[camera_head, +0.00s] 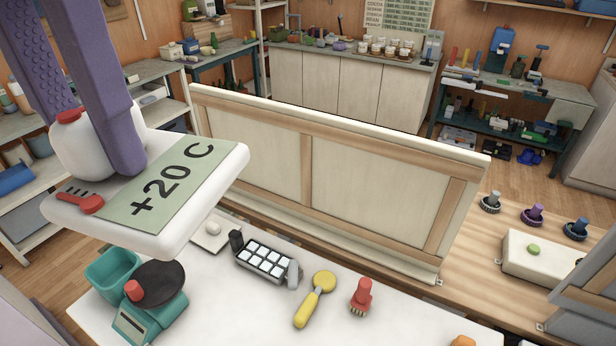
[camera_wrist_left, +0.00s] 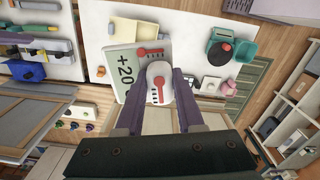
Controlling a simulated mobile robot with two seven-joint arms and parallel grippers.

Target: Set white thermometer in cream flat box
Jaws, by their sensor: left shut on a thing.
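The white thermometer (camera_head: 205,150) is a thick white slab with a green "+20 C" panel, a red thermometer mark and a white knob. My left gripper (camera_head: 92,150) is shut on its knob and holds it in the air above the left of the white table. In the left wrist view the thermometer (camera_wrist_left: 128,62) sits between the purple fingers (camera_wrist_left: 160,88). A cream flat box (camera_head: 522,258) with a green knob on it stands at the right, beyond the upright partition. It also shows at the left of the left wrist view (camera_wrist_left: 80,104). My right gripper is not in view.
A cream wooden partition (camera_head: 380,180) stands upright along the table's back. On the white table (camera_head: 235,325) are a teal scale (camera_head: 155,318), a grey tray of white squares (camera_head: 265,262), a yellow magnifier-like tool (camera_head: 315,298) and a red brush (camera_head: 361,296).

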